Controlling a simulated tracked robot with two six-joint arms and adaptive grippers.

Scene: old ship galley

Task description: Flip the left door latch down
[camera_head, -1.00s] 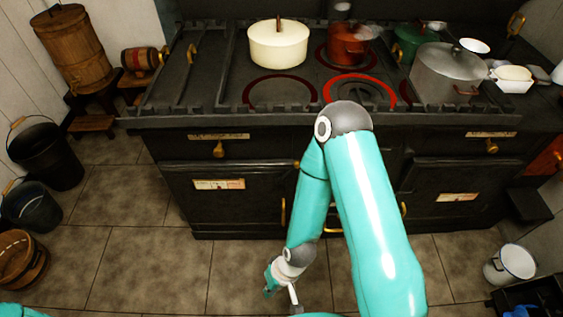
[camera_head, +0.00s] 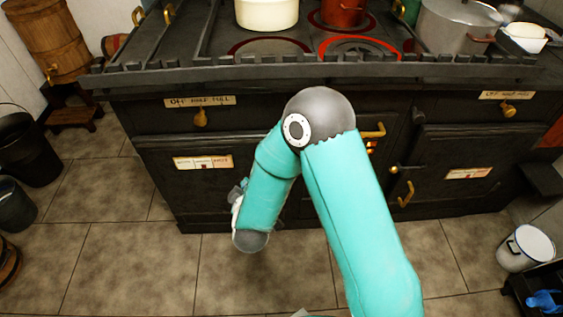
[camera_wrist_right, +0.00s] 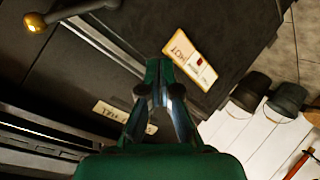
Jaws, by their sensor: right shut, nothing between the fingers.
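The left oven door on the black stove carries a paper label (camera_head: 203,162), also seen in the wrist view (camera_wrist_right: 190,60). Its latch side is hidden behind my right arm in the head view. A brass ball-ended fitting (camera_wrist_right: 35,20) shows at the top left of the wrist view; I cannot tell whether it is the latch. My right gripper (camera_wrist_right: 158,85) is shut and empty in front of the stove, apart from that fitting. In the head view it is mostly hidden behind my forearm. My left gripper is not in view.
A brass knob (camera_head: 200,119) sits above the left door. The right door has a brass handle (camera_head: 407,194). Pots, including a cream one (camera_head: 267,14), stand on the hob. Black buckets (camera_head: 27,150) stand at left, a white pail (camera_head: 525,247) at right. Tiled floor in front is clear.

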